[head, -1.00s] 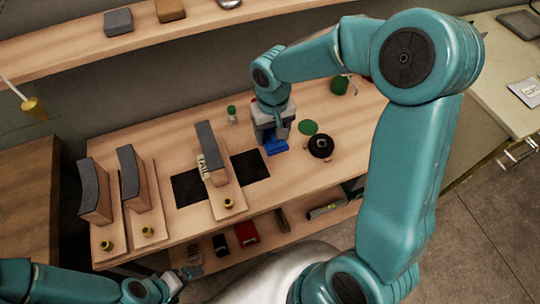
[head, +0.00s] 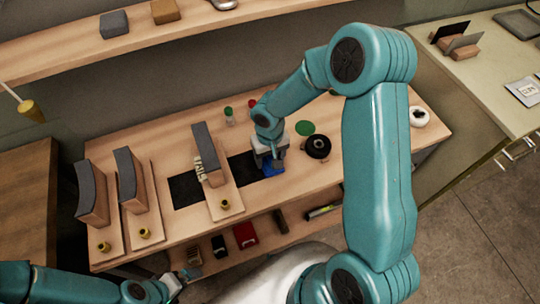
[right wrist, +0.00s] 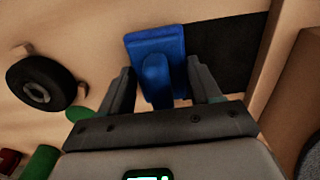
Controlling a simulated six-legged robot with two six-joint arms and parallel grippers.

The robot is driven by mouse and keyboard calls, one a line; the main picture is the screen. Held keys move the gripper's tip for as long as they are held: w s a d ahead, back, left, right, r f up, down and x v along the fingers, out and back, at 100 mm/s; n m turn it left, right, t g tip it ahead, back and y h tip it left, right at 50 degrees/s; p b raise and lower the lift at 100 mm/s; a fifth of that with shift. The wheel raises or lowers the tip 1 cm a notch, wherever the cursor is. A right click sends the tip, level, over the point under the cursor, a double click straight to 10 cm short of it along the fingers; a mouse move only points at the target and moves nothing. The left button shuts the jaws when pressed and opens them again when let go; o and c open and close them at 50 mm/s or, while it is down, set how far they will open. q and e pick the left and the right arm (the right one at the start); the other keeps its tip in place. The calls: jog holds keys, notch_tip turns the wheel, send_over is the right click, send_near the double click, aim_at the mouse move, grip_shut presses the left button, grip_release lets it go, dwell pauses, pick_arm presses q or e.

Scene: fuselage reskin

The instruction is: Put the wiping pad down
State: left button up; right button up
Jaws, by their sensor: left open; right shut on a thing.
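The blue wiping pad (head: 271,169) is at the right end of the dark patch (head: 241,167) on the wooden bench. My right gripper (head: 273,160) is above it, shut on its raised handle. In the right wrist view the pad (right wrist: 155,42) lies partly over the dark patch (right wrist: 229,50), and its handle is between the two fingers (right wrist: 160,82). I cannot tell whether the pad touches the surface. My left gripper (head: 188,274) is open and empty, low in front of the bench.
A black round spool (head: 317,147) and a green disc (head: 304,128) are right of the pad. A board with a grey-topped block (head: 206,153) stands left of it, with two similar blocks further left. A green-capped bottle (head: 229,115) stands behind. Bare bench shows at the right.

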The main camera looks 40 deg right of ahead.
jog(key=shift+f, duration=0.2)
jog(key=o, duration=1)
jog(key=shift+r, duration=0.15)
jog(key=shift+r+p, duration=0.25)
jog(key=shift+p, duration=0.05)
notch_tip(320, 180, up, 12)
jog(key=shift+f+b, duration=0.15)
jog(key=shift+b, duration=0.25)
